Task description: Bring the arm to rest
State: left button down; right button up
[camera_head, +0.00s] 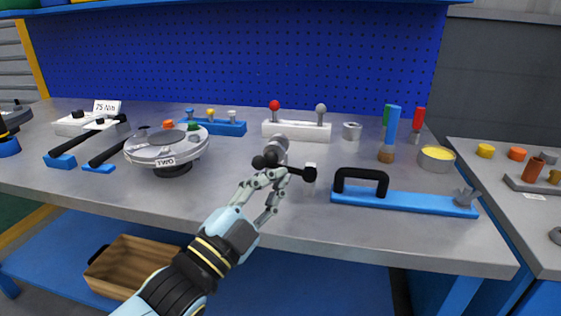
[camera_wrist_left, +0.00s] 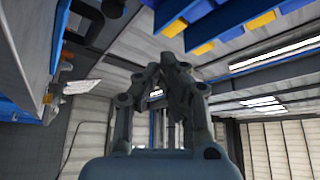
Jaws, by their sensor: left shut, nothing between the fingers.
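My left arm comes in from the bottom of the head view. Its gripper (camera_head: 279,178) is shut and empty, above the front part of the grey workbench (camera_head: 200,205). In that view the fingertips overlap the lower edge of a grey fixture with black knobs (camera_head: 279,150); I cannot tell whether they touch. In the left wrist view the gripper's fingers (camera_wrist_left: 170,68) meet near the middle with nothing between them. That camera looks towards the walls and ceiling lights. My right gripper is not in view.
A round flanged shell (camera_head: 168,150) labelled TWO stands to the left. A blue bar with a black handle (camera_head: 400,202) lies to the right. A white block with a red-knobbed lever (camera_head: 296,131) stands behind. A wooden crate (camera_head: 125,264) sits below the bench. The bench front is bare left of the gripper.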

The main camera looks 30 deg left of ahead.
pick_arm(q)
jog(key=shift+s+d+f, duration=0.1)
jog(key=shift+s+f, duration=0.2)
jog(key=shift+s, duration=0.3)
